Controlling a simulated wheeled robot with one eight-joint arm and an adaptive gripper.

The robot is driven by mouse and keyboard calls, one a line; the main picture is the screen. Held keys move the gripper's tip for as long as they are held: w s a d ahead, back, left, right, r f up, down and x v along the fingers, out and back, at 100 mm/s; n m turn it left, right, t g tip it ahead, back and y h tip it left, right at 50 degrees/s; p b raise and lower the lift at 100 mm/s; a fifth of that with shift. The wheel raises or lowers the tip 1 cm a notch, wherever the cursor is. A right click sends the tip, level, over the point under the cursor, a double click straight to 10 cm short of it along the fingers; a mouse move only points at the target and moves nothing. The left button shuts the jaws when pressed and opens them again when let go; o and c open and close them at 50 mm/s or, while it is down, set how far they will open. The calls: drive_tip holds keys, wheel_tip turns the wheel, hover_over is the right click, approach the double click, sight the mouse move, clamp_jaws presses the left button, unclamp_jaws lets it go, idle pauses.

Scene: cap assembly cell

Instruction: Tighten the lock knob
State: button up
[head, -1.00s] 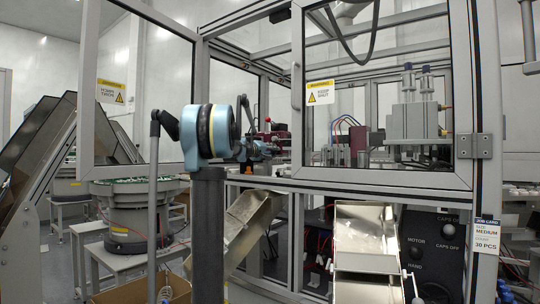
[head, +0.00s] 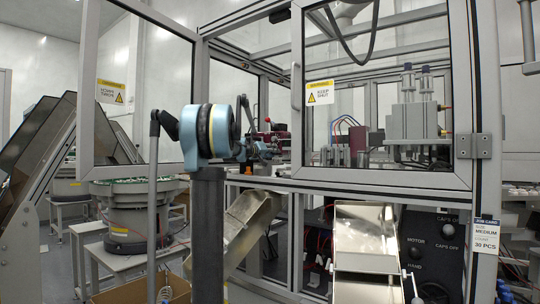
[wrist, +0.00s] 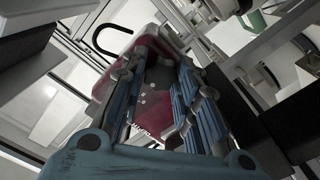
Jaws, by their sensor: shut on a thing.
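My gripper (head: 263,149) reaches through the open guard door into the cell, beside a dark red block (head: 282,130) that has a small red ball (head: 267,119) near it. In the wrist view my gripper's blue fingers (wrist: 158,78) point at the dark red block (wrist: 125,80), which carries white lettering. The fingers are closed in on something at their tips.
The open door frame (head: 140,90) stands left of my arm, and a cell post (head: 297,100) stands right. A grey fixture (head: 412,122) sits further right behind glass. Metal chutes (head: 365,235) and a bowl feeder (head: 138,210) are below.

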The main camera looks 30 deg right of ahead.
drive_tip(key=shift+w+a, duration=0.1)
drive_tip(key=shift+w, duration=0.05)
drive_tip(key=o, duration=1.1)
drive_tip(key=shift+f, duration=0.1)
drive_tip(key=shift+c, duration=0.2)
drive_tip(key=v, duration=1.2)
